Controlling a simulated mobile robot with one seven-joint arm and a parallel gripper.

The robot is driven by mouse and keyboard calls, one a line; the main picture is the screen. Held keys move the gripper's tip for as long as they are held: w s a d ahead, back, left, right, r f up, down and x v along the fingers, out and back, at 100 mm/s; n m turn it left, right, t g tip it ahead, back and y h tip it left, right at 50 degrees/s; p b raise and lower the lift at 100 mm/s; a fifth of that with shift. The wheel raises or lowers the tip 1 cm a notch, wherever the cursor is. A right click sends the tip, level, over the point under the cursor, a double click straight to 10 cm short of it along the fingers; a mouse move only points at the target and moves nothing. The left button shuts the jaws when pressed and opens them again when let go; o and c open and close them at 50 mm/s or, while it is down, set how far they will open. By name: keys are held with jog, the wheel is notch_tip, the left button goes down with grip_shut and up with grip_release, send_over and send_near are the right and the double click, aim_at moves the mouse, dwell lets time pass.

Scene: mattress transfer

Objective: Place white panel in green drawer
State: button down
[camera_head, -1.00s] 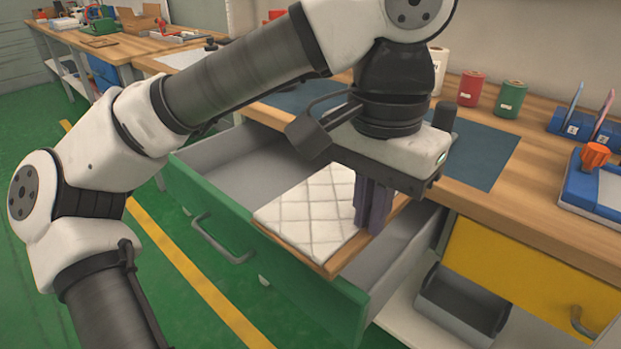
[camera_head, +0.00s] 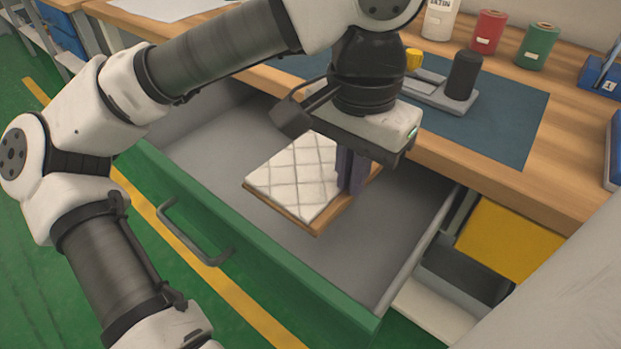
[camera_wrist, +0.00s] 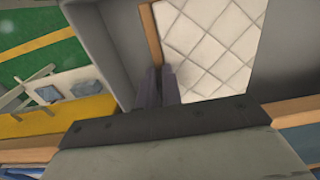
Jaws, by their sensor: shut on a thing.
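The white panel (camera_head: 297,176) is a quilted white sheet on a thin wooden base. It is over the interior of the open green drawer (camera_head: 262,267), and I cannot tell whether it touches the drawer floor. My gripper (camera_head: 352,171) points down and is shut on the panel's right edge. In the wrist view the gripper's fingers (camera_wrist: 158,88) pinch the wooden edge of the panel (camera_wrist: 205,45). The drawer has a grey interior and a bar handle on its front.
The workbench (camera_head: 500,170) is behind the drawer, with a dark mat (camera_head: 500,125), a grey tool and several spools. A yellow drawer (camera_head: 508,240) is at the right. Free grey floor lies in the drawer left and right of the panel.

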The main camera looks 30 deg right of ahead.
aim_at(312, 179)
notch_tip(312, 179, down, 6)
jog(key=shift+f+b, duration=0.25)
jog(key=shift+b, duration=0.3)
jog(key=w, duration=0.3)
jog(key=shift+w+a+f, duration=0.1)
jog(key=shift+w+a, duration=0.05)
jog(key=shift+w, duration=0.05)
jog(key=w, duration=0.4)
jog(key=shift+w+a+f, duration=0.2)
jog(key=shift+w+f, duration=0.05)
jog(key=shift+w, duration=0.15)
jog(key=shift+s+f, duration=0.1)
jog(key=shift+f, duration=0.25)
jog(key=shift+f+b, duration=0.65)
jog(key=shift+b, duration=0.15)
jog(key=c, duration=1.6)
grip_release()
jog(key=shift+o, duration=0.2)
jog(key=shift+r, duration=0.15)
